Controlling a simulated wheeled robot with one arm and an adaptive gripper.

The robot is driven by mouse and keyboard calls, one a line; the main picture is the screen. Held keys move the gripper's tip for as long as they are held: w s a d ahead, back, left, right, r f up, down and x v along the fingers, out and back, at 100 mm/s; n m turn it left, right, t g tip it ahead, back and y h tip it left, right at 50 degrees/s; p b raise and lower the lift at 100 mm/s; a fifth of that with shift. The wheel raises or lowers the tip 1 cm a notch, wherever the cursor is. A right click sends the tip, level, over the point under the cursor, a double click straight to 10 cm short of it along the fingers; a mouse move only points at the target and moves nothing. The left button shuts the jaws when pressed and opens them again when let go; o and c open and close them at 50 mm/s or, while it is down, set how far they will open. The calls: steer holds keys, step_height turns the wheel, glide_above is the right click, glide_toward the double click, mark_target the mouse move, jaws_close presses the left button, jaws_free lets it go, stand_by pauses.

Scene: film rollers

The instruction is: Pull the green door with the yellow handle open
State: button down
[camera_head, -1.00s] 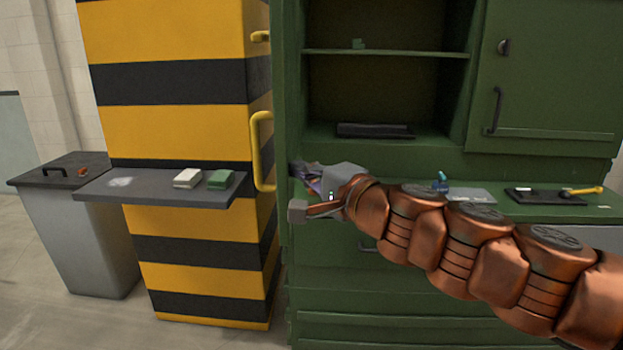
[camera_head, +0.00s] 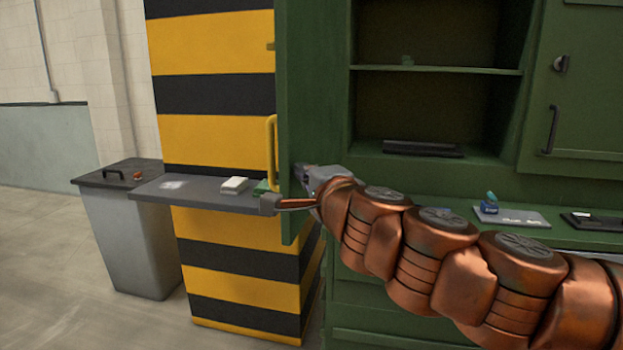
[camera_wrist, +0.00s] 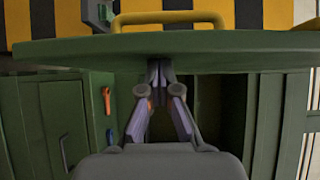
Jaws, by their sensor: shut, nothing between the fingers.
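The green door (camera_head: 311,110) stands swung out from the green cabinet, and its inner face shows in the head view. Its yellow handle (camera_head: 271,150) is on the far side, at the left edge. In the wrist view the door (camera_wrist: 240,48) crosses the top as a green slab, with the yellow handle (camera_wrist: 165,17) beyond it. My gripper (camera_head: 299,180) is on the inner side of the door, away from the handle. Its fingers are shut and empty in the wrist view (camera_wrist: 158,68), with the tips at or very near the door; contact is unclear.
A yellow-and-black striped pillar (camera_head: 213,140) stands left of the door. A grey shelf (camera_head: 195,197) with a white block (camera_head: 234,185) juts out beside the door. A grey bin (camera_head: 135,235) is further left. Open cabinet shelves (camera_head: 440,70) are at right.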

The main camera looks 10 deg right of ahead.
steer(key=shift+w+a, duration=0.1)
steer(key=shift+a, duration=0.3)
steer(key=shift+d, duration=0.1)
stand_by(0.4)
